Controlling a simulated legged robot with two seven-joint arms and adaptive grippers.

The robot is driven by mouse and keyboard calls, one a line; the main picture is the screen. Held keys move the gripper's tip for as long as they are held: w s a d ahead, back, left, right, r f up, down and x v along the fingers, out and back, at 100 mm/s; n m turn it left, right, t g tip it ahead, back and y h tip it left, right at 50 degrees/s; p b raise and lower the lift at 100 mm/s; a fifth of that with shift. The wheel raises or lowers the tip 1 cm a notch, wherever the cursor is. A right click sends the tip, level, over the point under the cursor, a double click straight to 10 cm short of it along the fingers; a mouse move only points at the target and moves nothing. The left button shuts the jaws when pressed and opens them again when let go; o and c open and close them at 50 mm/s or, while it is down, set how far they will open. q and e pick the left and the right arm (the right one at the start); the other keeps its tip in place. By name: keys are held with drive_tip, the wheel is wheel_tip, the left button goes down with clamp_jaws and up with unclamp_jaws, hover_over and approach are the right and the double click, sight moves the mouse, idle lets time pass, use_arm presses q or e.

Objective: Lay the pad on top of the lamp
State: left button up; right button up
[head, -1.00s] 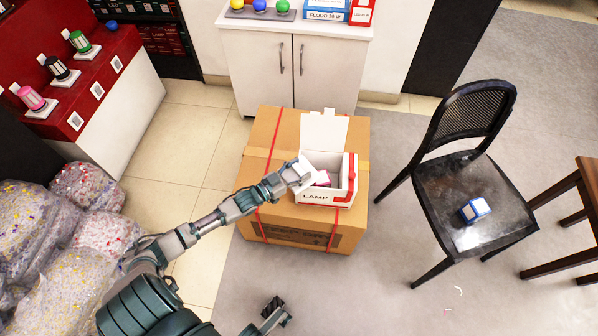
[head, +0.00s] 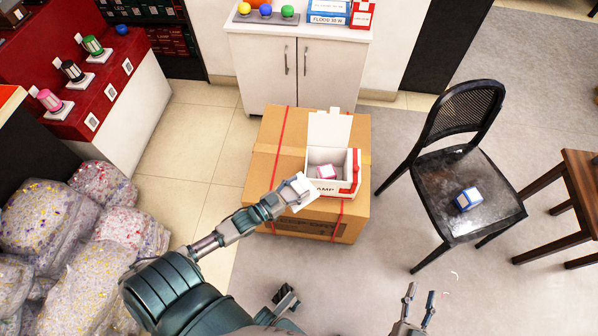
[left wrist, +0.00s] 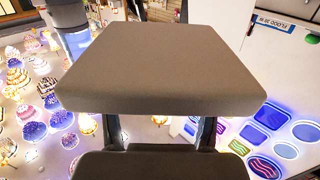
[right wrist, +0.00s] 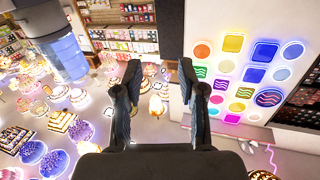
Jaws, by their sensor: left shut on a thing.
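The lamp is a small pink and white thing (head: 327,173) inside an open white box (head: 343,190) marked LAMP, its lid flap standing up at the back. My left gripper (head: 297,187) is shut on the white pad (head: 305,196), at the box's front left corner in the head view; the pad hides part of the label. In the left wrist view the pad (left wrist: 160,70) is a broad grey-looking slab filling the middle, held by the fingers at its near edge. My right gripper (head: 421,292) is open and empty at the bottom; its spread fingers also show in the right wrist view (right wrist: 160,75).
The white box stands on a large cardboard carton (head: 265,165) with red straps. A black chair (head: 450,200) with a blue and white box (head: 468,200) is to the right. A white cabinet (head: 300,65) stands behind, and bags of shredded material (head: 50,215) lie left.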

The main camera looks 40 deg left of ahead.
sight(299, 194)
use_arm(q)
drive_tip(key=shift+s+d+r, duration=0.1)
drive_tip(key=shift+s+d, duration=0.25)
drive_tip(key=shift+s, duration=0.5)
drive_tip(key=shift+s+d, duration=0.3)
drive_tip(key=shift+s, duration=0.5)
use_arm(e)
drive_tip(key=shift+s+d+f+g, duration=0.1)
drive_tip(key=shift+f+g, duration=0.35)
drive_tip(key=shift+f, duration=0.25)
drive_tip(key=shift+s+d+f+g, duration=0.1)
drive_tip(key=shift+f+g, duration=0.35)
drive_tip(key=shift+f, duration=0.2)
